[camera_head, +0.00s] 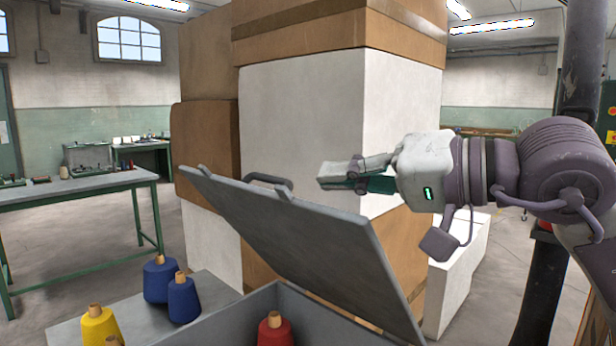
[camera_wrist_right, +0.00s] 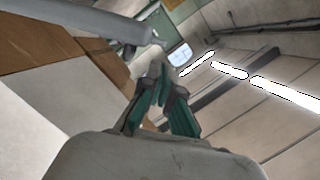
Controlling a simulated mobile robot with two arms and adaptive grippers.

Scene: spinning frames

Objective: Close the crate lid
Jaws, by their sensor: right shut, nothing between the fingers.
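The grey crate (camera_head: 312,318) stands at the bottom of the head view, only partly in frame. Its grey lid (camera_head: 295,240) is open and tilted up, leaning back, with a dark handle (camera_head: 268,180) near its upper edge. My right gripper (camera_head: 328,177) comes in from the right, above and behind the lid, and is shut with nothing in it. It looks apart from the lid. In the right wrist view its fingertips (camera_wrist_right: 160,72) meet, and a grey bar (camera_wrist_right: 85,22) crosses the upper left. My left gripper is in neither view.
A red thread cone (camera_head: 275,330) sits in the crate. Blue cones (camera_head: 160,280) and a yellow cone (camera_head: 98,325) stand on a grey surface (camera_head: 75,328) at left. Stacked white and brown boxes (camera_head: 340,110) rise behind the lid. A green-legged table (camera_head: 80,186) stands farther left.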

